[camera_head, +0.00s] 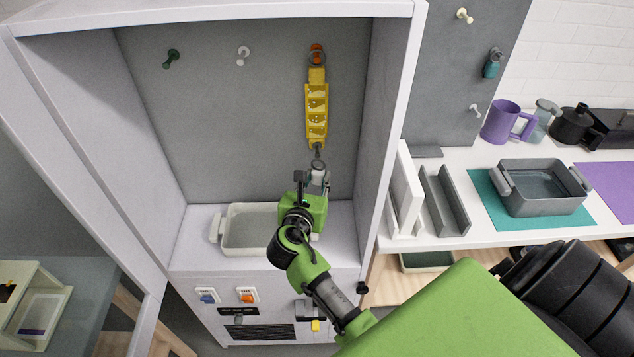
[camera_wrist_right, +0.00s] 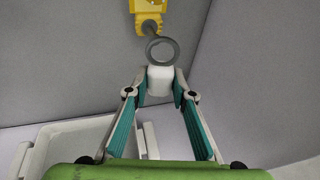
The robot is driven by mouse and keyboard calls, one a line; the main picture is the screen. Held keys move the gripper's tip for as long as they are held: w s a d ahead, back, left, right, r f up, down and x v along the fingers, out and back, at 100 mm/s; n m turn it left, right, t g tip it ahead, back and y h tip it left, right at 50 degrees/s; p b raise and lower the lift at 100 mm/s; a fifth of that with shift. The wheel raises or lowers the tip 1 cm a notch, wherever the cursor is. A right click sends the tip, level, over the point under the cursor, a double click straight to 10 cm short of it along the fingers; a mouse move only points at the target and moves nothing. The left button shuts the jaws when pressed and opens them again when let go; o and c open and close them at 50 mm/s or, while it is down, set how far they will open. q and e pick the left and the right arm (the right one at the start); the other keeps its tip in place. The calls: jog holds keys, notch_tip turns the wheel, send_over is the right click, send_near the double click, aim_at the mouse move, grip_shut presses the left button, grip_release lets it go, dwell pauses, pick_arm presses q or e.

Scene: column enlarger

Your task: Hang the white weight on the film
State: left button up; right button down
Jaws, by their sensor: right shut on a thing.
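The film is a yellow strip (camera_head: 316,108) hanging upright from an orange peg (camera_head: 316,50) on the grey back wall of the cabinet. A small grey hook shows at its lower end; the yellow end also shows at the top of the right wrist view (camera_wrist_right: 148,7). My right gripper (camera_head: 311,182) is shut on the white weight (camera_wrist_right: 160,81), just below the film. The weight's grey ring (camera_wrist_right: 162,51) stands up above the fingers and overlaps the hook in the picture. I cannot tell whether the hook passes through the ring. My left gripper is not in view.
A pale tray (camera_head: 228,250) stands on the cabinet floor below the film. Cabinet side walls bound the space. A counter with a purple mug (camera_head: 505,122) lies outside, right.

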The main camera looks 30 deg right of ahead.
jog(key=shift+w+d, duration=0.4)
jog(key=shift+w, duration=0.25)
jog(key=shift+w+d, duration=0.4)
jog(key=shift+w, duration=0.25)
jog(key=shift+w+d+f, duration=0.25)
jog(key=shift+w+d, duration=0.15)
jog(key=shift+w, duration=0.2)
jog(key=shift+w+d+f, duration=0.25)
jog(key=shift+w+d, duration=0.1)
jog(key=shift+w, duration=0.25)
jog(key=c, duration=1.7)
grip_release()
jog(key=shift+s+a+r+p, duration=0.1)
jog(key=shift+s+a+p, duration=0.15)
jog(key=shift+p, duration=0.1)
jog(key=shift+p+v, duration=1.3)
jog(key=shift+v, duration=0.55)
